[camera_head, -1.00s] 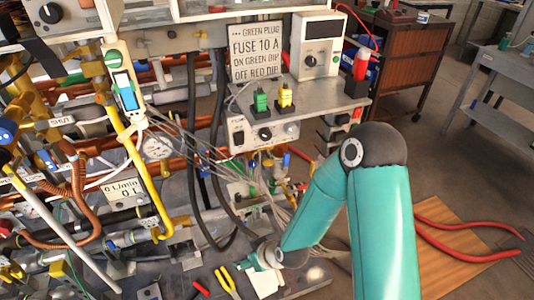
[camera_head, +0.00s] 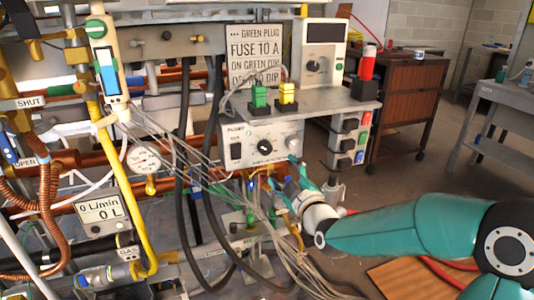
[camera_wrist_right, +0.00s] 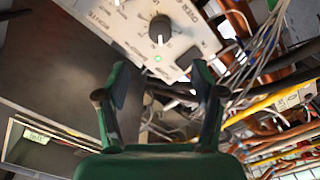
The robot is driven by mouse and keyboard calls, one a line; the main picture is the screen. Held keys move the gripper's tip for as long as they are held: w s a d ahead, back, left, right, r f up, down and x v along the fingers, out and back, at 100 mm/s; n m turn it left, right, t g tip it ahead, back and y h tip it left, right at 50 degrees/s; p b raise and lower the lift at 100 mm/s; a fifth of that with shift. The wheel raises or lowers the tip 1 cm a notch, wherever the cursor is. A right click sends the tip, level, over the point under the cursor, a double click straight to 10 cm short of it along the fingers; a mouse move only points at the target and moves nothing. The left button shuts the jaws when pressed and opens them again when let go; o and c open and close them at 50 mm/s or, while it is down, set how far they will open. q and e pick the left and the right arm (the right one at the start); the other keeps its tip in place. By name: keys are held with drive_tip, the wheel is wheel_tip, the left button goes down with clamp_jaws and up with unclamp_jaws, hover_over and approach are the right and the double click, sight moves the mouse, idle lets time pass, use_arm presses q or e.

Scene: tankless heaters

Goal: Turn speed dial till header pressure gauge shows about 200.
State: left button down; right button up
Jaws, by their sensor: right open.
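A black round dial (camera_head: 265,146) sits on the front of a pale control box under a metal shelf. It also shows in the right wrist view (camera_wrist_right: 160,27), above a lit green lamp. A round white gauge (camera_head: 143,160) is left of the box; its reading is too small to tell. My right gripper (camera_head: 283,176) is just below and right of the dial, apart from it. In the right wrist view my right gripper (camera_wrist_right: 160,80) has its fingers spread, empty, with the dial beyond the tips. My left gripper is out of view.
A black switch (camera_head: 236,151) is left of the dial on the box. Green and yellow plugs (camera_head: 273,96) stand on the shelf above. Black hoses (camera_head: 186,150) and loose grey wires (camera_head: 220,182) hang left of and below the box. Open floor lies to the right.

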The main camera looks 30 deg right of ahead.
sight(266, 151)
drive_tip(key=x, duration=1.2)
drive_tip(key=shift+w+f, duration=0.1)
drive_tip(key=shift+w, duration=0.05)
drive_tip(key=shift+f, duration=0.1)
drive_tip(key=c, duration=1.1)
